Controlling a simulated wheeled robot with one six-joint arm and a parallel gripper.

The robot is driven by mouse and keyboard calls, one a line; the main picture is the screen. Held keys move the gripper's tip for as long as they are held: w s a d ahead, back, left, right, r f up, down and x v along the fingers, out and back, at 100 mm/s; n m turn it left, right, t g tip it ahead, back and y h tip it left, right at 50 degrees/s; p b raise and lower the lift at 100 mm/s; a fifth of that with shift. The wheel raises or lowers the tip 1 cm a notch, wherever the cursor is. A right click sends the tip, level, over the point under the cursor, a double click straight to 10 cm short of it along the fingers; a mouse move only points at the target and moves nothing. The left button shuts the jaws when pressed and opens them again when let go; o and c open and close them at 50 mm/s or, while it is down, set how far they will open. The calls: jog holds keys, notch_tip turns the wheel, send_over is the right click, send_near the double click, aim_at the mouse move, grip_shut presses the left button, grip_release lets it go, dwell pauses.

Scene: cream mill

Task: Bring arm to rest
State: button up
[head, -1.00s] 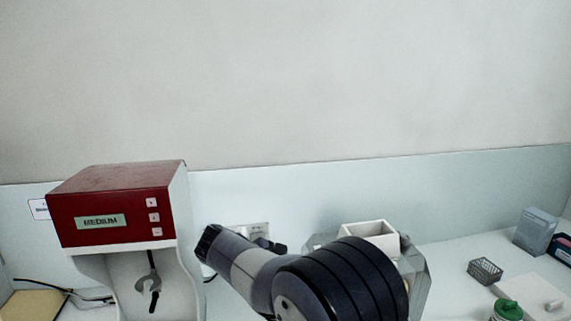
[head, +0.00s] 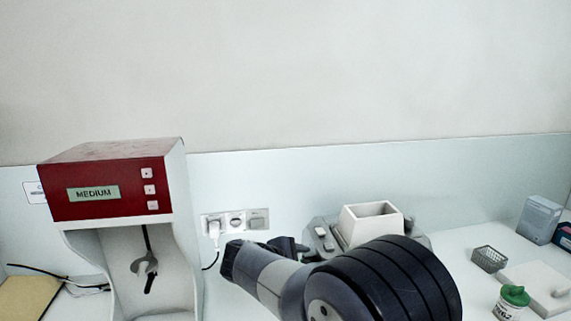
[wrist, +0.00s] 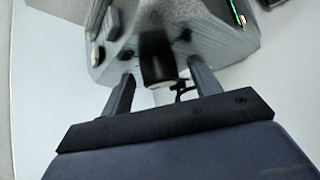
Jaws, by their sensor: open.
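My arm crosses the lower middle of the head view, in front of the bench. In the wrist view my gripper (wrist: 160,82) has its two fingers spread apart with nothing held between them. Beyond the fingers is a grey machine (wrist: 205,35) with a dark round part (wrist: 157,62) that appears in the gap between them; whether they touch it I cannot tell. In the head view the grey machine with its white square hopper (head: 371,221) stands behind my arm, its lower part hidden.
A red and white mixer (head: 110,190) reading MEDIUM stands at left. Wall sockets (head: 236,222) with a plug are behind. At right are a wire basket (head: 489,259), a green-lidded jar (head: 511,301), a white block (head: 537,287) and a blue-grey box (head: 539,219). A yellow board (head: 27,298) lies far left.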

jog(key=shift+s+f+m+t+b, duration=0.2)
jog(key=shift+m+t+b, duration=0.45)
jog(key=shift+b, duration=1.7)
jog(key=shift+f+m+t+b, duration=0.3)
jog(key=shift+t+b, duration=0.65)
jog(key=shift+b, duration=1.4)
jog(key=m+t+h+b, duration=0.1)
jog(key=m+t+b, duration=0.1)
jog(key=b, duration=0.5)
jog(key=shift+f+b, duration=0.15)
jog(key=shift+b, duration=0.25)
jog(key=v, duration=0.9)
jog(key=shift+s, duration=0.35)
